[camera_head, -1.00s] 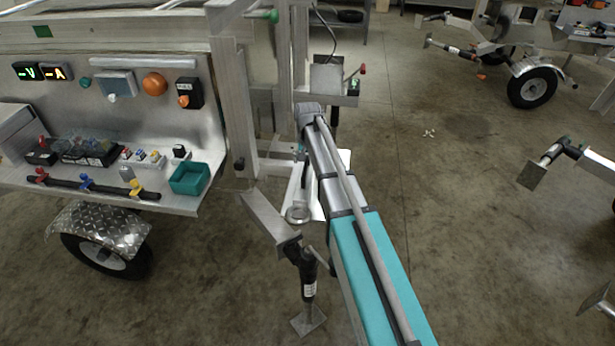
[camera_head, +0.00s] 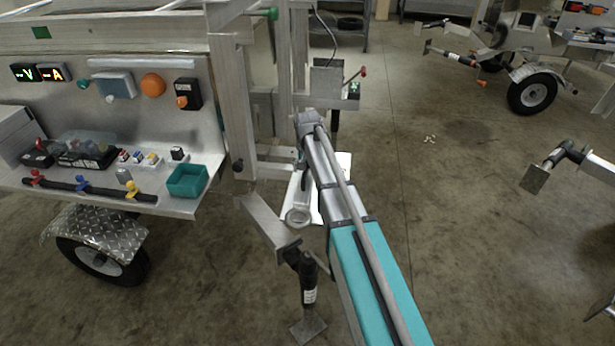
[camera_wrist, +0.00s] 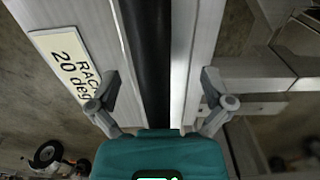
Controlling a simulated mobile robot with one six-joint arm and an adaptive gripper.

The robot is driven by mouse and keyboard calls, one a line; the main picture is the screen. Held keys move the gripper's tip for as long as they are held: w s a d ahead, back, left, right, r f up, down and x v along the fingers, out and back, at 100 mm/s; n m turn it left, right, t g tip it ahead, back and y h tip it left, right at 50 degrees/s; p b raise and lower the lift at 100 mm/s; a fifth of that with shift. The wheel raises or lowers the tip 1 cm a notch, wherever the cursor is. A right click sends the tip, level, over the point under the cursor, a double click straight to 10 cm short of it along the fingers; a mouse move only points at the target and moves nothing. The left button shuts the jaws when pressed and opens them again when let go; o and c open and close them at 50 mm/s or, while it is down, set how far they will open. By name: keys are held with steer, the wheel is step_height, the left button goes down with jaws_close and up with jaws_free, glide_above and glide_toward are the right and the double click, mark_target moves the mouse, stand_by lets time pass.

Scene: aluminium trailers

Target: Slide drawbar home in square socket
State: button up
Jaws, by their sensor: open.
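In the head view, a pale bar with a ring-shaped eye (camera_head: 298,217) stands beside my arm; it looks like the drawbar, but its upper part is hidden. A square metal tube (camera_head: 266,222) runs down beside it to the jack leg; I cannot tell whether this is the socket. My gripper is hidden behind my arm there. In the wrist view, my gripper (camera_wrist: 160,80) is open, its fingers spread on either side of a long dark strip (camera_wrist: 150,50) between pale metal faces. No grip on anything shows.
A trailer bench with a teal bin (camera_head: 188,181) and several small parts stands at left. A jack leg (camera_head: 308,280) stands below the tube. A "RACK 20 deg" label (camera_wrist: 72,65) lies left of the strip. Open floor (camera_head: 470,230) lies right, with other trailers beyond.

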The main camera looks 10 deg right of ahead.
steer(key=c, duration=1.3)
steer(key=shift+o, duration=0.2)
steer(key=shift+r, duration=0.15)
step_height(320, 180, up, 3)
steer(key=p, duration=0.3)
steer(key=s+r+p, duration=0.2)
steer(key=r+p, duration=0.1)
steer(key=s+r+p, duration=0.3)
steer(key=shift+s+d+r+p, duration=0.1)
steer(key=shift+s+r+p, duration=0.1)
steer(key=shift+p, duration=0.15)
steer(key=s+r+p, duration=0.3)
steer(key=s, duration=0.5)
steer(key=shift+s+d+r, duration=0.15)
steer(key=shift+s, duration=0.15)
steer(key=shift+s, duration=0.15)
